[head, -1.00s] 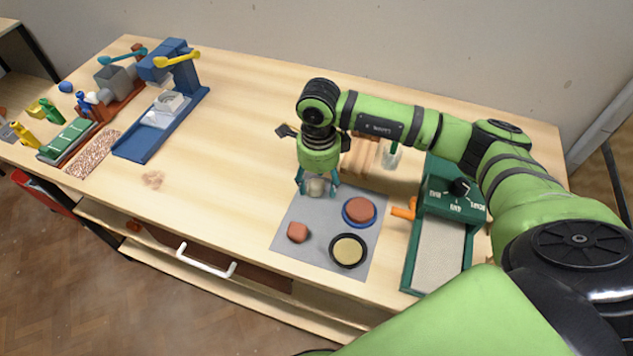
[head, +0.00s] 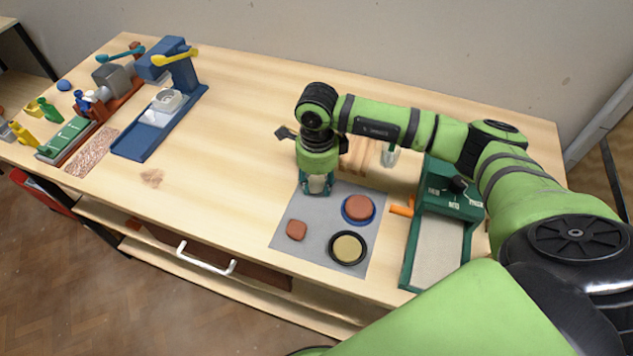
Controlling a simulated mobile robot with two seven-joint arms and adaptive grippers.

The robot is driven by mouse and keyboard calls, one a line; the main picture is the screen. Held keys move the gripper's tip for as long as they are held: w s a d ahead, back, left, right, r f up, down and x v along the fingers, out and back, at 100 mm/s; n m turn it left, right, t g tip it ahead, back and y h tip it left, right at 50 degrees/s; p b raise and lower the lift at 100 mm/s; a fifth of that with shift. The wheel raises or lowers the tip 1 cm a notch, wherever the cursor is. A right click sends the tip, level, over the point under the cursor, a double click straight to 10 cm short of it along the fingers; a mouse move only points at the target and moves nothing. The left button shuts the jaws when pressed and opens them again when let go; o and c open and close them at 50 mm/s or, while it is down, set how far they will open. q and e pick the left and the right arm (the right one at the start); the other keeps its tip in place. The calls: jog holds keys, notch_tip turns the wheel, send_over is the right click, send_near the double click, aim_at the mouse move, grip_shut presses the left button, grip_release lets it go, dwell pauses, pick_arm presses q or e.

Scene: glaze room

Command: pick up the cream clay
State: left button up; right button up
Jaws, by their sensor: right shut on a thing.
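The cream clay (head: 316,184) is a small pale lump at the top left of the grey mat (head: 310,215). My right gripper (head: 316,187) points down over it, with its teal fingers closed on either side of the lump. The fingers partly hide the clay. I cannot tell whether it touches the mat. My left gripper is not in view.
On the mat are a reddish-brown clay lump (head: 297,229), a blue dish with brown clay (head: 359,208) and a black dish with tan contents (head: 347,248). A green slab roller (head: 440,230) stands right. A blue press (head: 165,95) stands left. The table's middle is clear.

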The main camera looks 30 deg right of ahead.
aim_at(317, 186)
notch_tip(317, 186, up, 3)
jog(key=shift+w+r+b, duration=0.1)
jog(key=shift+r+b, duration=0.1)
jog(key=shift+b, duration=0.7)
jog(key=s+d+r+b, duration=0.3)
jog(key=s+d+r, duration=0.4)
jog(key=d, duration=0.2)
jog(key=shift+d+r+b, duration=0.15)
jog(key=shift+r+b, duration=0.05)
jog(key=shift+b, duration=0.2)
